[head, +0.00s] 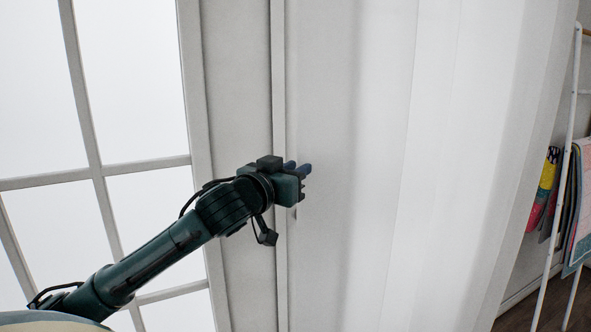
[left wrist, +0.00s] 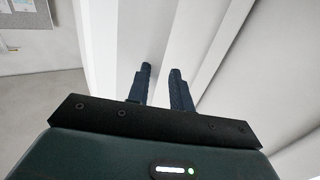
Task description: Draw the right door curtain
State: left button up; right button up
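The white curtain (head: 430,150) hangs in tall soft folds over the middle and right of the head view. My left gripper (head: 306,169) is at its left side, beside the door frame, with dark blue fingers pointing at the curtain. In the left wrist view, the fingers of my left gripper (left wrist: 161,72) stand apart with a gap between them. Pale vertical folds or panels lie beyond the tips; I cannot tell whether the tips touch cloth. My right gripper is in neither view.
A white-framed glass door (head: 100,168) fills the left of the head view, close to my left arm. A white ladder rack (head: 553,210) with colourful fabrics (head: 583,195) stands at the far right on a dark floor. A grey pinboard (left wrist: 27,15) shows in the left wrist view.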

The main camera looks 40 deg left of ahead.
pick_arm(q)
jog(key=shift+o, duration=0.6)
jog(key=shift+s, duration=0.1)
